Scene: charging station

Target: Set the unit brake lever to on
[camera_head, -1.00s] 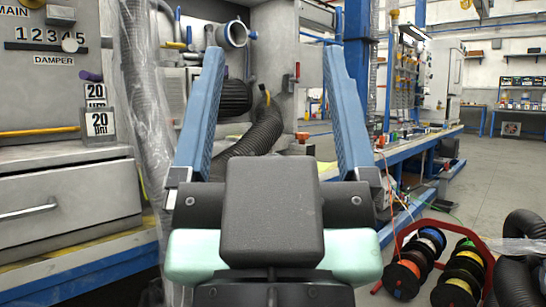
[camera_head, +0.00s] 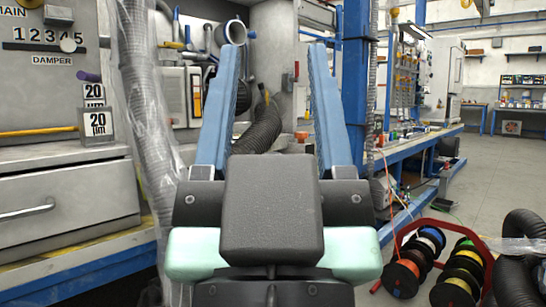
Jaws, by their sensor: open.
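My gripper (camera_head: 275,46) is in the middle of the picture, its two blue fingers pointing up and away from me. It is open, with nothing held between the fingers. No lever in view carries a readable brake label, so I cannot tell which one is the unit brake lever. A small red-topped lever or switch (camera_head: 296,70) shows on the grey column, between the fingers and near the right one. A damper slider with a round knob (camera_head: 68,46) is on the grey panel at the far left, apart from my gripper.
A grey cabinet with a drawer (camera_head: 65,208) stands at left. A plastic-wrapped hose (camera_head: 146,125) hangs beside it. A dark corrugated hose (camera_head: 258,132) lies behind the fingers. A red rack of cable spools (camera_head: 432,265) stands at lower right. Open floor (camera_head: 490,175) lies at right.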

